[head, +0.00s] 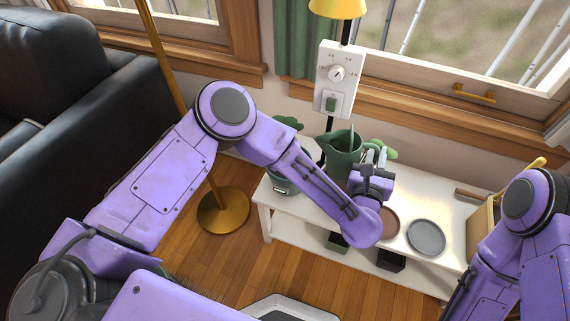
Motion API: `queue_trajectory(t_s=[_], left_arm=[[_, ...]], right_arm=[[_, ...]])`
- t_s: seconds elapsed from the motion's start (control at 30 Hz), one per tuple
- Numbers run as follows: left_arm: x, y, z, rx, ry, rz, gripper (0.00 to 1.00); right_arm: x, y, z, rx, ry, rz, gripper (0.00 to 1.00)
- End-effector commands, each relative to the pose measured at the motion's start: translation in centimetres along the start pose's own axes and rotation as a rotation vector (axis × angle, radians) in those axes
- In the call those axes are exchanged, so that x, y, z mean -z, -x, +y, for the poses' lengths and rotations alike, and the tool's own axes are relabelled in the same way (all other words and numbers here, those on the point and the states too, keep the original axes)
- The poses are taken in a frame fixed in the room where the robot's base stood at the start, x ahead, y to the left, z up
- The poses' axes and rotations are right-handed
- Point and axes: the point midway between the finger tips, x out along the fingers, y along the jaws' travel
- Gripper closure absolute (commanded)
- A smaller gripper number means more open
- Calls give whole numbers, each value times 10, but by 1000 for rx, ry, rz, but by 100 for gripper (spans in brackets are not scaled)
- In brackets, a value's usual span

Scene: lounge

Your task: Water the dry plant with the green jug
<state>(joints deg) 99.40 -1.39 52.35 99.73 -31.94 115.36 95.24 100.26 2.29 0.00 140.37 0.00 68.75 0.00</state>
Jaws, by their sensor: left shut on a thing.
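The green jug (342,152) is over the back of the white bench, its spout toward the left. My left gripper (375,156) is at the jug's right side and shut on it; the wrist hides the exact grip. A leafy plant (286,123) in a green pot with a small label (281,187) stands at the bench's left end, partly behind my left forearm. More green leaves (388,148) show just behind my left gripper; their pot is hidden. I cannot tell which plant is dry. My right arm is at the right edge, its gripper out of view.
The white bench (455,208) holds a brown saucer (388,223), a grey plate (427,236) and a wooden box (484,218) at right. Pots (390,261) sit on its lower shelf. A white dial box (338,80) hangs behind. A brass lamp stand (223,212) is left.

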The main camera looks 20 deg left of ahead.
Motion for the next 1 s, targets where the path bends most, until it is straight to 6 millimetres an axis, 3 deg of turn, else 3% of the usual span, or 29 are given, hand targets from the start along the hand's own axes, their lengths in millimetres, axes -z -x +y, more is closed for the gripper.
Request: queue_trajectory(t_s=[0.67, 1.0], left_arm=[[-1, 0, 0, 1, -1, -1, 100], [14, -2, 0, 0, -93, 15, 100]], right_arm=[[0, 0, 0, 0, 0, 0, 57], [-2, -6, -1, 0, 0, 0, 57]])
